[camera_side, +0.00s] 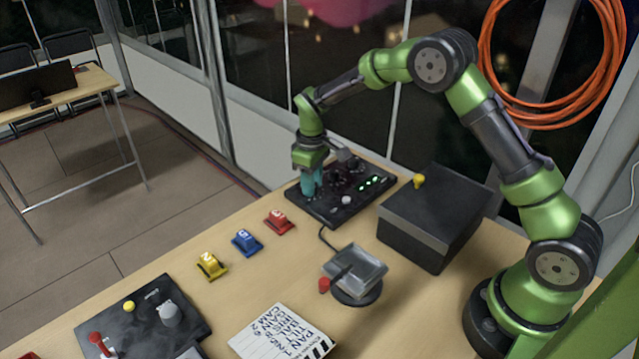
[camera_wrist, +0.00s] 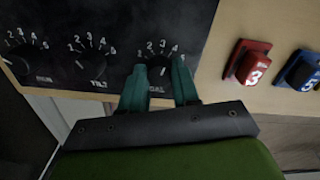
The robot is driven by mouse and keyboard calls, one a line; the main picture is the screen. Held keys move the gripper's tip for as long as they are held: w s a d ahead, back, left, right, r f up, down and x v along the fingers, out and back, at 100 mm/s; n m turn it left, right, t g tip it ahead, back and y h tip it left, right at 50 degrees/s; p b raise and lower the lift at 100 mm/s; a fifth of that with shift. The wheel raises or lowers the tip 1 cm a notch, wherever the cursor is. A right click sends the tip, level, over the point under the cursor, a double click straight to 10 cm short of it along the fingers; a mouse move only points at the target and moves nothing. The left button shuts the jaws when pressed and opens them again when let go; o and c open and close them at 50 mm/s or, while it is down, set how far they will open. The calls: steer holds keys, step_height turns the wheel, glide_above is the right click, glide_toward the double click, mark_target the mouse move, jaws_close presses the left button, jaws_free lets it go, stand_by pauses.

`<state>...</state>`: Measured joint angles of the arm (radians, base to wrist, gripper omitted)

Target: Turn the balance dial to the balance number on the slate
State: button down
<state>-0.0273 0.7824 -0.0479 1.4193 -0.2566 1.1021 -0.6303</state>
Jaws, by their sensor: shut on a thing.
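The balance dial (camera_wrist: 160,66) is a black knob on a black panel, with white numbers around its upper side and a partly covered label ending in "AL" below. A pale mark shows on the knob, pointing roughly at the upper numbers; I cannot tell exactly which. My gripper (camera_wrist: 158,74) has teal fingers, one on each side of this knob, shut on it. In the side view my gripper (camera_side: 309,184) points down at the left end of the dial panel (camera_side: 325,213).
Two other dials, the tilt dial (camera_wrist: 90,62) and another (camera_wrist: 22,62), sit beside it. Red (camera_side: 279,222), blue (camera_side: 246,243) and yellow (camera_side: 211,265) numbered blocks stand in front. A dark box (camera_side: 432,225), a small tray (camera_side: 355,268) and a lever panel (camera_side: 140,325) are also on the table.

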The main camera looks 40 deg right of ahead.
steer(key=m, duration=0.4)
steer(key=shift+m, duration=0.3)
steer(key=m, duration=0.4)
steer(key=shift+m, duration=0.3)
steer(key=c, duration=0.8)
jaws_free()
step_height(320, 180, up, 17)
steer(key=shift+w, duration=0.1)
